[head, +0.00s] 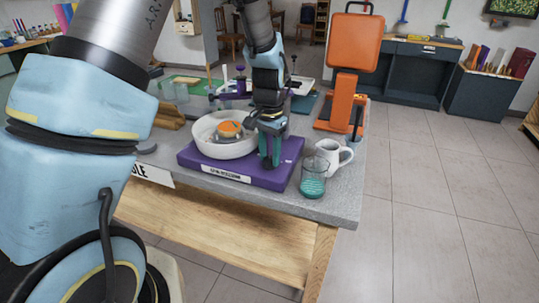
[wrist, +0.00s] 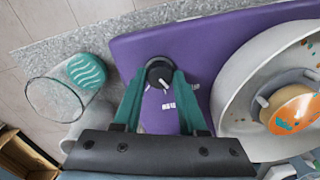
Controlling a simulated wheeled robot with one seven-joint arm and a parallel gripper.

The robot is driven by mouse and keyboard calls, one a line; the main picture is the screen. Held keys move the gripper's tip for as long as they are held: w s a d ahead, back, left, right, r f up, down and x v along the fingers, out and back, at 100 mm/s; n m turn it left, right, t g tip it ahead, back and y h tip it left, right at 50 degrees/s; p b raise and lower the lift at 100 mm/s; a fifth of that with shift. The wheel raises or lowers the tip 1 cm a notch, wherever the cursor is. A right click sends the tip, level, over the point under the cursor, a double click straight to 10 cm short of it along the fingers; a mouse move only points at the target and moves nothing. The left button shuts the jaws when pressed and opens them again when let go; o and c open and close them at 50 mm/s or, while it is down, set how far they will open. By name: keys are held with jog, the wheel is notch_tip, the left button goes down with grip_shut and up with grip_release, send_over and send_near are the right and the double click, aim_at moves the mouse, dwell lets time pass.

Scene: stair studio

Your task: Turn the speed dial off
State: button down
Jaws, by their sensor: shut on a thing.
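The speed dial (wrist: 159,70) is a small dark round knob with a pale pointer, on the purple wheel base (wrist: 203,50) in the wrist view. The base also shows in the head view (head: 220,171), on the grey table top. My gripper (wrist: 160,80) has its green fingers around the dial, one on each side, shut on it. In the head view, my gripper (head: 270,155) points down at the right part of the base and hides the dial. A white round basin (head: 204,143) on the base holds an orange piece (head: 229,130).
A glass with teal contents (head: 313,180) and a white mug (head: 338,155) stand close to the base on its right. An orange press-like stand (head: 352,60) rises at the table's back right. Open tiled floor (head: 440,200) lies to the right.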

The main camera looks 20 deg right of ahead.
aim_at(269, 159)
jog(key=shift+n, duration=1.7)
jog(key=shift+c, duration=2.3)
grip_release()
jog(key=shift+r, duration=0.1)
notch_tip(269, 159, up, 11)
jog(key=b, duration=0.2)
jog(key=shift+f, duration=0.2)
